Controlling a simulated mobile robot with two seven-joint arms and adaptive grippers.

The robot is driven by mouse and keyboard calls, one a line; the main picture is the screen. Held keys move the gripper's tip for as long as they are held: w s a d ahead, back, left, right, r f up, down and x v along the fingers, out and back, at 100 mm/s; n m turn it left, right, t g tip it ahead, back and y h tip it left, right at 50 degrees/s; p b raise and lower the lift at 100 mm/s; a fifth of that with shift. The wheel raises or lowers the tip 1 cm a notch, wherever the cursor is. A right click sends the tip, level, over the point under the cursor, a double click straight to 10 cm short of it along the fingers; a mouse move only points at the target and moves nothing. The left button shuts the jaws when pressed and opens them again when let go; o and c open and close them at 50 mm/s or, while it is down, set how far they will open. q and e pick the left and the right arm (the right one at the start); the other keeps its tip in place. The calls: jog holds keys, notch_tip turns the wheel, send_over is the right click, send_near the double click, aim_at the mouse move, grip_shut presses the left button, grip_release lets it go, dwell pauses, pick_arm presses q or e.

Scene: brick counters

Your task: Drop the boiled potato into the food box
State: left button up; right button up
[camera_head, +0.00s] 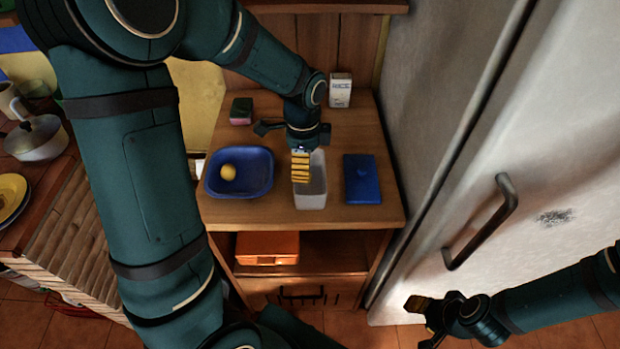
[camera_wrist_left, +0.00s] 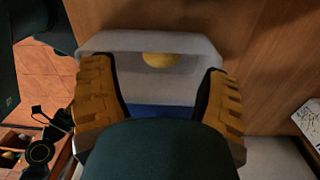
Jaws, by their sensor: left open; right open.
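The white open food box (camera_head: 312,190) stands on the wooden counter, right of a blue bowl. My left gripper (camera_head: 301,182) is over the box, pointing down, its fingers spread and empty. In the left wrist view the white box (camera_wrist_left: 125,42) shows between the open fingers (camera_wrist_left: 160,105). A yellow rounded object, which looks like the boiled potato (camera_wrist_left: 160,60), appears inside the box near its far wall, apart from the fingers. In the head view the gripper hides it. Another yellow rounded item (camera_head: 228,172) lies in the bowl. My right gripper (camera_head: 428,318) is open and empty, low in front of the fridge.
The blue bowl (camera_head: 258,185) is close left of the box and a blue lid (camera_head: 361,190) lies to its right. A rice package (camera_head: 340,90) and a small dark-and-pink block (camera_head: 241,111) stand behind. The fridge (camera_head: 440,130) bounds the right. An orange case (camera_head: 268,247) sits on the shelf below.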

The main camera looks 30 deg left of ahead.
pick_arm(q)
notch_tip(320, 180, up, 12)
jog(key=shift+w, duration=0.15)
dwell(0.3)
dwell(0.4)
